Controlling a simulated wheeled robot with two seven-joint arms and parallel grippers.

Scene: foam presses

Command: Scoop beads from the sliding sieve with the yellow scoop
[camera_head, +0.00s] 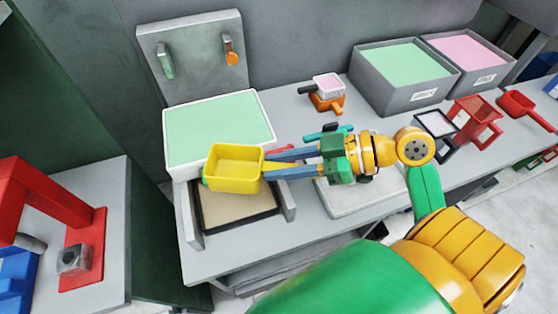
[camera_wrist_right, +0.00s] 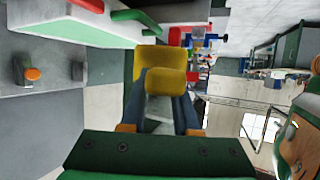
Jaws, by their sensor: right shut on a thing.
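The yellow scoop (camera_head: 233,160) is in my right gripper (camera_head: 266,162), whose two blue fingers are shut on its right side. The scoop is an open-topped box and its inside looks empty. It also shows between the fingertips in the right wrist view (camera_wrist_right: 158,70). In the head view it overlaps the front edge of a white-rimmed tray of pale green beads (camera_head: 215,128), which appears to be the sieve. Whether the scoop touches the tray is unclear. A tan, dark-framed panel (camera_head: 232,212) between grey rails lies in front, partly hidden by the scoop. My left gripper is not in view.
Grey bins of green beads (camera_head: 405,62) and pink beads (camera_head: 466,48) stand at the back right. A small orange scale-like object (camera_head: 327,101) holds a pink block. A red frame (camera_head: 474,122) and a red scoop (camera_head: 524,105) lie right. A red press (camera_head: 82,245) stands left.

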